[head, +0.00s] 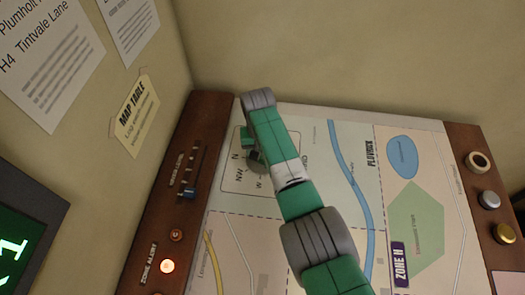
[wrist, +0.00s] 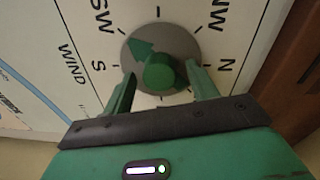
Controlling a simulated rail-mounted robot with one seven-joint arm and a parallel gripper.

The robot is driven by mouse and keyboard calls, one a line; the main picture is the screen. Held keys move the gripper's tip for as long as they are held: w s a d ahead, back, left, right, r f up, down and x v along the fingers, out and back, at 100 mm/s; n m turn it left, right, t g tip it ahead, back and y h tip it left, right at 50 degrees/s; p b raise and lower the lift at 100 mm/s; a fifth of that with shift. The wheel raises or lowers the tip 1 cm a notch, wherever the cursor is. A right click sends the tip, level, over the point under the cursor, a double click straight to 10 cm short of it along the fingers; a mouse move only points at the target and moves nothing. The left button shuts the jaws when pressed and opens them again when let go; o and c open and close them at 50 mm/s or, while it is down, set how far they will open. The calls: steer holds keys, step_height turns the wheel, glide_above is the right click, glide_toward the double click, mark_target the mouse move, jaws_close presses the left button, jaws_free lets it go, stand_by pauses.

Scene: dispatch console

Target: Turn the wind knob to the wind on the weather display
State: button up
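The wind knob (wrist: 158,72) is a green cap on a round grey dial (wrist: 185,45) with a green arrow. In the wrist view the arrow points up and left, toward the SW mark. S is at the left, N at the right and NW at the upper right. My gripper (wrist: 161,70) is open, with one finger on each side of the cap and gaps showing. In the head view my arm (head: 270,130) hides most of the dial and knob. A dark display (head: 25,235) with green characters is cut off at the left; I cannot tell whether it shows the wind.
The dial sits on a map table (head: 300,120) with a wooden frame. A slider (head: 188,193) and a lit zone alert lamp (head: 167,266) are on the left frame. Several round buttons (head: 489,199) are on the right frame. Walls stand behind and at the left.

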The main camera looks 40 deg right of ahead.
step_height(320, 180, up, 8)
steer(key=shift+w+a+f+p, duration=0.1)
steer(key=shift+a+p, duration=0.05)
steer(key=shift+p, duration=1.1)
